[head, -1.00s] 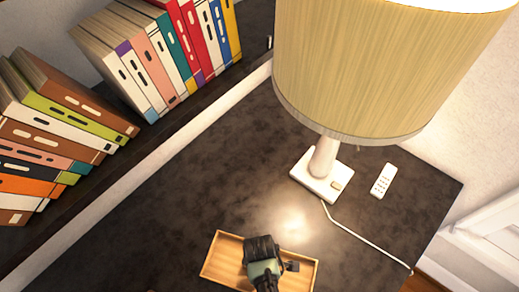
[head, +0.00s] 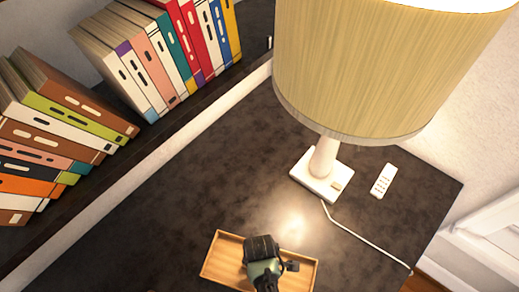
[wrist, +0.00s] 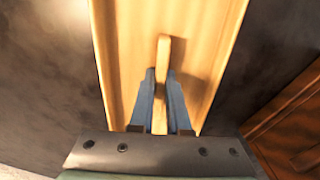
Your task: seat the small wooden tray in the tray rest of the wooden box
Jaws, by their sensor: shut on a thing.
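The small wooden tray (head: 222,259) is light, rectangular and rimmed, at the bottom of the head view. It also fills the upper middle of the wrist view (wrist: 122,62), where a narrow upright wooden grip (wrist: 163,58) stands from its floor. My gripper (head: 263,262) is over the tray's middle. In the wrist view its blue fingers (wrist: 161,88) are shut on the upright grip, one on each side. A reddish-brown wooden thing with raised edges (wrist: 295,135), perhaps the wooden box, is partly in view at lower right there. The tray rest cannot be made out.
A lamp (head: 345,75) with a white base stands behind the tray, its cord (head: 365,243) running right. A white remote (head: 383,180) lies beside it. Books (head: 150,60) fill the shelf at left. The dark tabletop (head: 170,190) left of the tray is bare.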

